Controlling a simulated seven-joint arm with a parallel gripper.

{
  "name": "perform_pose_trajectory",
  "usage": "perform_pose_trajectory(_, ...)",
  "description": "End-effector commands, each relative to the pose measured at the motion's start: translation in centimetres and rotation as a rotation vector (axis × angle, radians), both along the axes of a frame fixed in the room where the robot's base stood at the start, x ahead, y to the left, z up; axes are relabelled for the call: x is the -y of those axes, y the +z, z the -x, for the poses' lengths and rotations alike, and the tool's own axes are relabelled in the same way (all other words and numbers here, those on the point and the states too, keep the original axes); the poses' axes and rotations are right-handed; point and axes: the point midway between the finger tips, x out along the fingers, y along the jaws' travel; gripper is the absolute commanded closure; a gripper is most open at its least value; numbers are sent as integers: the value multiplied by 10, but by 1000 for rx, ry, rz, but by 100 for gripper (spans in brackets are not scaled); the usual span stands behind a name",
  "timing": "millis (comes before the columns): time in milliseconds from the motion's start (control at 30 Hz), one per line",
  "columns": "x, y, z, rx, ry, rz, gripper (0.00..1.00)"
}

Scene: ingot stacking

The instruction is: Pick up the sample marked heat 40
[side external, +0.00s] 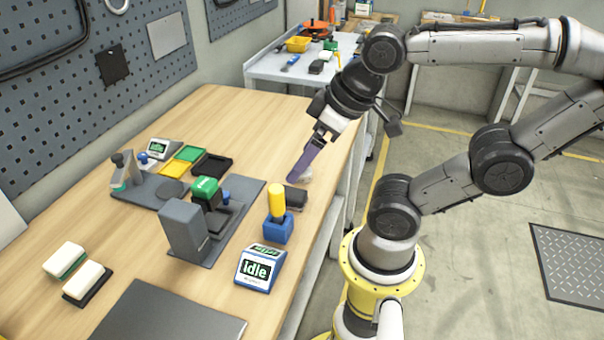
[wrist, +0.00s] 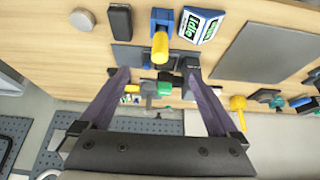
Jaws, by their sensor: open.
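No "heat 40" marking is readable in either view. A pale grey round disc (wrist: 82,19), possibly the sample, lies on the wooden bench at the upper left of the wrist view. In the side view a pale piece (side external: 306,175) shows partly behind my fingers at the bench's right edge. My gripper (side external: 297,180) points down above the bench there, and its purple fingers are apart in the wrist view (wrist: 154,71). Nothing is between them that I can see as held. A black block (side external: 296,198) lies just in front of the fingertips; it also shows in the wrist view (wrist: 120,20).
A yellow-handled tool in a blue holder (side external: 278,232) and an "idle" display (side external: 258,270) stand near the front. A grey press with a green top (side external: 205,190) stands on a dark plate. Yellow, green and black trays (side external: 211,164) lie behind. Two white-topped blocks (side external: 86,279) lie left.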

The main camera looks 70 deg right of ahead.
Motion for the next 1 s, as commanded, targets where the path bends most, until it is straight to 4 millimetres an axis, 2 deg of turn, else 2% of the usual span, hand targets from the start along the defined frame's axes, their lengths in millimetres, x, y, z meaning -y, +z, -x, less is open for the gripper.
perform_pose_trajectory(333, 0, 5, -1, 1, -38, -20, 0)
perform_pose_trajectory(433, 3, 17, -13, -11, -97, -44, 0)
perform_pose_trajectory(533, 18, 24, -35, -67, -223, -69, 0)
perform_pose_trajectory(667, 51, 22, -65, -156, -415, -103, 0)
perform_pose_trajectory(800, 106, 5, -91, -267, -643, -148, 0)
perform_pose_trajectory(900, 147, -16, -98, -345, -785, -183, 0)
perform_pose_trajectory(1000, 179, -36, -94, -404, -878, -212, 0)
